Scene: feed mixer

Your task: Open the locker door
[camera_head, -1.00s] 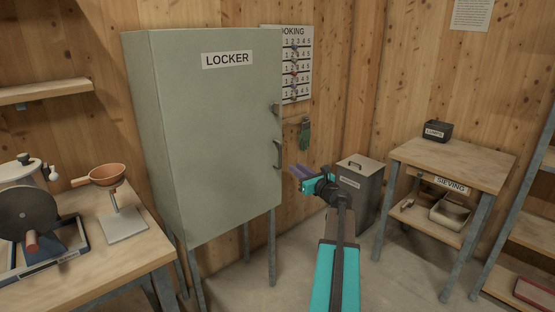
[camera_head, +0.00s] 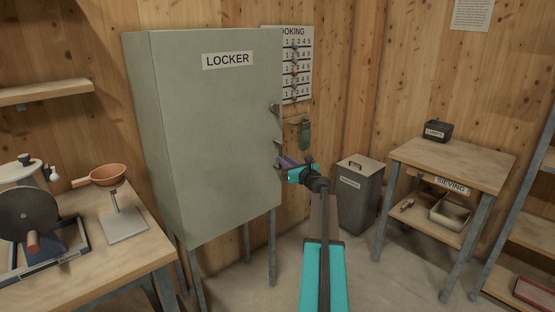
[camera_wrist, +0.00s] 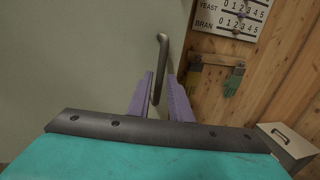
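The grey-green locker (camera_head: 215,130) stands on legs against the wooden wall, its door shut. Its bar handle (camera_wrist: 161,62) shows upright near the door's right edge in the wrist view. In the head view the lower handle (camera_head: 277,155) is partly hidden behind my gripper (camera_head: 284,162). I cannot tell whether the fingers touch the handle.
A grey lidded bin (camera_head: 360,195) stands to the right of my arm. The sieving table (camera_head: 450,165) is further right. A work table (camera_head: 110,260) with a scoop stand is at the left. A glove (camera_head: 305,134) hangs on the wall beside the locker.

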